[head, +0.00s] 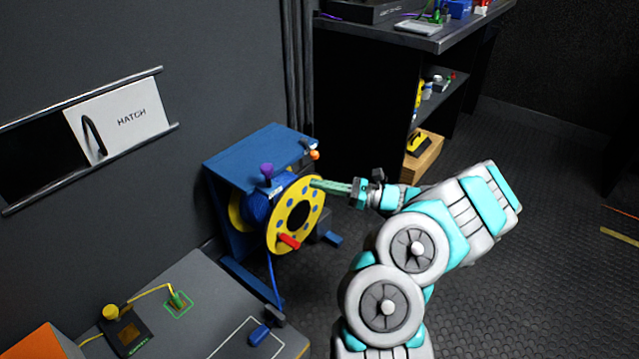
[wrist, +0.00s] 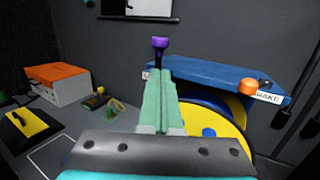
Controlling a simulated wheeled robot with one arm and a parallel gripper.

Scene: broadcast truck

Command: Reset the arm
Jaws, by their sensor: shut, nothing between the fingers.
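My arm reaches up and to the left from the lower right of the head view. My gripper (head: 318,184) has green fingers that are closed together and hold nothing. In the head view its fingertips overlap the upper edge of the yellow reel (head: 312,213); I cannot tell whether they touch it. In the wrist view the closed fingers (wrist: 158,78) point forward, with a purple knob (wrist: 160,43) showing just beyond their tips. Part of the reel is hidden behind the fingers there.
The reel hangs in a blue stand (head: 262,147) with a red handle (head: 289,241) and an orange knob (head: 314,155). A grey bench (head: 205,290) is at lower left, a sliding HATCH panel (head: 120,118) on the wall. Shelving (head: 385,38) stands behind. Floor at right is open.

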